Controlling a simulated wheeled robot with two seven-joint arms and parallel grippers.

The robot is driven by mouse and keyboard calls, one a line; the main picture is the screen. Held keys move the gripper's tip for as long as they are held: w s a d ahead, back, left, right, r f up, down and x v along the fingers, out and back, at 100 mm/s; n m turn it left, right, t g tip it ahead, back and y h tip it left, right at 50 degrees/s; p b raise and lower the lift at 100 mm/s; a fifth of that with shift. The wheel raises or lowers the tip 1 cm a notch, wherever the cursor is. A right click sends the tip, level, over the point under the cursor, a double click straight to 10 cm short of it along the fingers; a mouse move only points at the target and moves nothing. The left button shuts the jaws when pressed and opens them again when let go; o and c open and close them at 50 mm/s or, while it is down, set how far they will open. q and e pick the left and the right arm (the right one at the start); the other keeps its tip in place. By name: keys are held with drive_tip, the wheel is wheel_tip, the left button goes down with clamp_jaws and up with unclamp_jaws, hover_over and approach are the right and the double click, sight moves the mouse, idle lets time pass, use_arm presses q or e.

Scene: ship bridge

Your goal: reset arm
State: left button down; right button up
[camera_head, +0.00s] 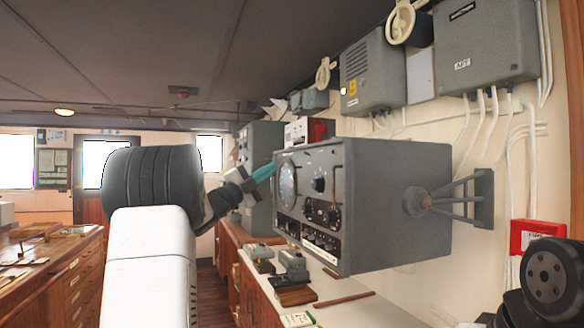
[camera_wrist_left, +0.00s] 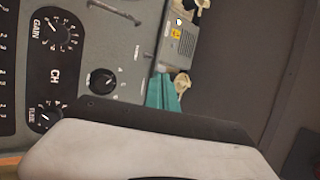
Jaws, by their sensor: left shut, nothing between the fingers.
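My left arm comes in from the lower left of the head view. My left gripper (camera_head: 264,172) has teal fingertips and is shut and empty. Its tips are close to the left front edge of a grey wall-mounted instrument box (camera_head: 385,205) with a round screen and knobs. I cannot tell if they touch it. In the left wrist view the teal tips (camera_wrist_left: 165,95) show beside the instrument's knob panel (camera_wrist_left: 95,55), partly hidden by my own dark and white wrist part. My right gripper is not in view; only a black joint of mine shows at the lower right.
Grey boxes (camera_head: 487,45) with cables hang on the right wall, above a red fire box (camera_head: 537,236). A counter (camera_head: 345,305) with small devices (camera_head: 292,265) runs below the instrument. A wooden drawer cabinet (camera_head: 75,285) stands left. A floor aisle (camera_head: 208,290) lies between them.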

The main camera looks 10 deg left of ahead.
use_arm(q)
drive_tip(key=shift+v, duration=0.9)
drive_tip(key=shift+a+r, duration=0.1)
drive_tip(key=shift+r, duration=0.05)
drive_tip(key=s+a+f+n+g+y, duration=0.1)
drive_tip(key=s+f+n+y, duration=0.3)
drive_tip(key=n+y, duration=0.4)
drive_tip(key=s+f+n+g+y, duration=0.1)
drive_tip(key=s+f+n+y, duration=0.4)
drive_tip(key=n, duration=0.5)
drive_tip(key=s+d+f+n+g+h, duration=0.1)
drive_tip(key=s+d+f+g, duration=0.4)
drive_tip(key=s+f, duration=0.5)
drive_tip(key=s+d+f+n+g+h, duration=0.1)
drive_tip(key=s+d+f+n+g, duration=0.2)
drive_tip(key=s+d+f+g, duration=0.3)
drive_tip(key=s+d+f, duration=0.2)
drive_tip(key=s+f, duration=0.3)
drive_tip(key=s, duration=0.6)
drive_tip(key=shift+d, duration=0.25)
drive_tip(key=shift+r, duration=0.1)
